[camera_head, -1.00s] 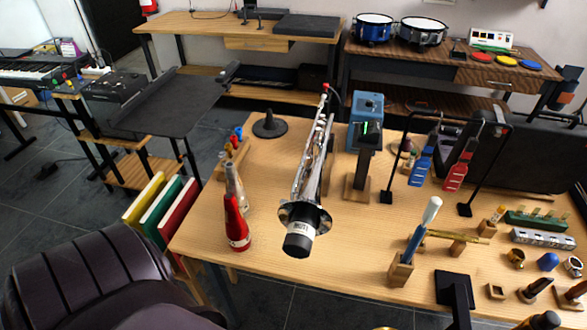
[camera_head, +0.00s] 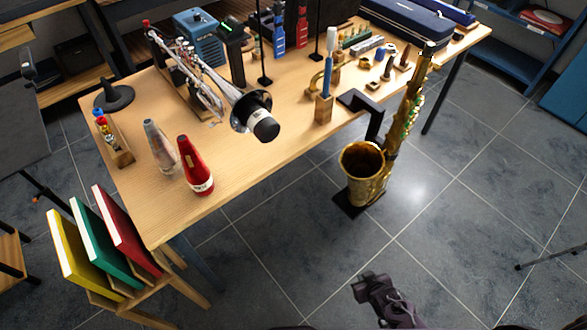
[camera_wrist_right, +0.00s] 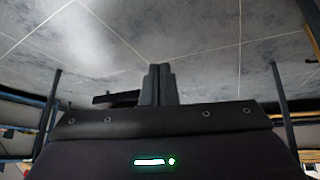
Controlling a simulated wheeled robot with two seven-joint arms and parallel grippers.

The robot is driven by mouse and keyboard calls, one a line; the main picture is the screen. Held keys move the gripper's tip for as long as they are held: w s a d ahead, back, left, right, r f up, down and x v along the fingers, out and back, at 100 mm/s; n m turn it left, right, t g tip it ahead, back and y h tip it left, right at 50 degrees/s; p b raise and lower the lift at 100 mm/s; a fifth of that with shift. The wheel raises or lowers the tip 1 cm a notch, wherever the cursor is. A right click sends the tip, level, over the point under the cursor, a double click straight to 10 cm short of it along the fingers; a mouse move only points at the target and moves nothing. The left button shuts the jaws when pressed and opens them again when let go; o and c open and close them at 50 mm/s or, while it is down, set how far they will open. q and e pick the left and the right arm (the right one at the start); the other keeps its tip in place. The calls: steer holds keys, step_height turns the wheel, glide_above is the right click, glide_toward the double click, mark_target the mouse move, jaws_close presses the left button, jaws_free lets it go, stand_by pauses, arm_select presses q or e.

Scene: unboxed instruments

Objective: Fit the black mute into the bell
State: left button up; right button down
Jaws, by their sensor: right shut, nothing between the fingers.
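The black mute (camera_head: 262,125) has a white label band and sits in the mouth of the silver trumpet's bell (camera_head: 240,108). Its wide black end sticks out toward me, and how deep it sits cannot be seen. The trumpet (camera_head: 190,72) lies pointing toward the table's front edge. My right gripper (camera_head: 362,284) is over the floor at the bottom of the head view, well away from the trumpet. In the right wrist view its fingers (camera_wrist_right: 158,84) are together with nothing between them. My left gripper is not in view.
A red mute (camera_head: 197,165) and a grey mute (camera_head: 160,147) stand left of the bell on the wooden table (camera_head: 235,165). A gold saxophone (camera_head: 372,165) stands on the floor at the right. Coloured books (camera_head: 105,240) stand at lower left. The floor between is clear.

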steer(key=w+a+r+n+t+y+b, duration=0.1)
steer(key=w+a+r+t+y+b, duration=0.2)
steer(key=w+r, duration=0.65)
steer(key=w+a+r+n+t+y, duration=0.1)
steer(key=w+a+r+t, duration=0.35)
steer(key=r, duration=0.85)
steer(key=s+a+r+n+y+b, duration=0.1)
steer(key=a+r+y, duration=0.2)
steer(key=a+r, duration=0.5)
steer(key=a+r+n+y+b, duration=0.1)
steer(key=a+r+y, duration=0.2)
steer(key=r, duration=1)
steer(key=shift+t, duration=0.25)
steer(key=b+x, duration=0.1)
steer(key=x, duration=0.2)
steer(key=b+x, duration=0.1)
steer(key=x, duration=0.3)
steer(key=shift+s+a+f+b, duration=0.15)
steer(key=shift+f+b, duration=0.05)
steer(key=shift+b, duration=0.2)
steer(key=shift+a, duration=0.1)
steer(key=shift+w+a, duration=0.15)
steer(key=shift+w, duration=0.15)
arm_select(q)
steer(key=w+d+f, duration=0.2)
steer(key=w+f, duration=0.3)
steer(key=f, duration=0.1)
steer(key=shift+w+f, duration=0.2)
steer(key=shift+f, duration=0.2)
